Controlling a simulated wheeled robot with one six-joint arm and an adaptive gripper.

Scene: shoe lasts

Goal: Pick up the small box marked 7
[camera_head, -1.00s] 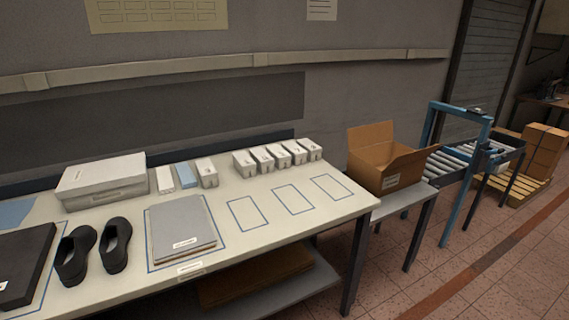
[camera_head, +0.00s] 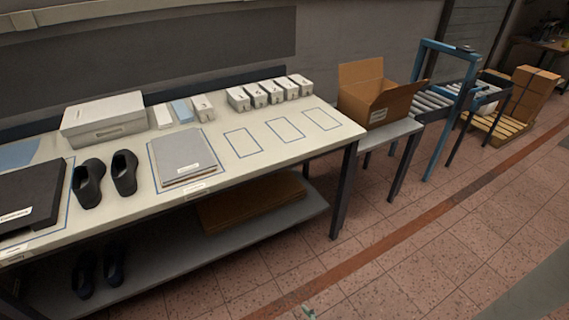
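Several small white boxes (camera_head: 270,92) stand in a row near the back of the table, each with a dark mark on its front. The marks are too small to read, so I cannot tell which box is marked 7. Another similar small white box (camera_head: 203,107) stands apart, to the left of the row, beside a blue block. My gripper is not in view.
The table (camera_head: 230,185) has three empty blue-outlined rectangles in front of the row. A grey stack (camera_head: 184,158), black shoes (camera_head: 106,177), and a large white box (camera_head: 104,118) occupy its left part. An open cardboard box (camera_head: 377,95) stands right.

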